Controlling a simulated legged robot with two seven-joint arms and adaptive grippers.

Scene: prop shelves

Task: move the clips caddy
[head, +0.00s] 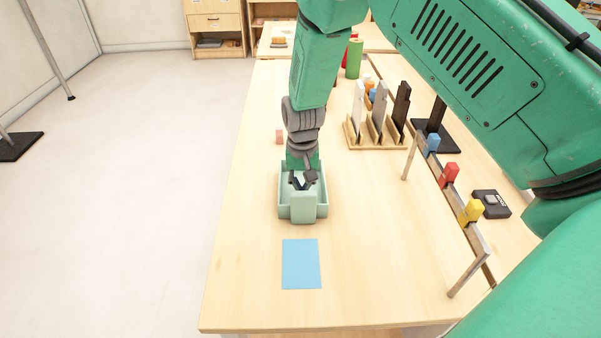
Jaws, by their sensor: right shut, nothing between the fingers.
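The clips caddy seems to be the pale green open box (302,212) on the wooden table, with a raised block at its near side. My right gripper (303,183) reaches down from above, over or into the box. Its dark fingers are shut with nothing between them. Whether they touch the box cannot be told, and the gripper hides part of the box's inside. My left gripper is not in view.
A blue sheet (301,264) lies on clear table nearer me. A wooden rack (376,138) with upright plates stands behind to the right. A rail with blue, red (449,174) and yellow clips runs along the right. A small pink block (279,137) lies behind the box.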

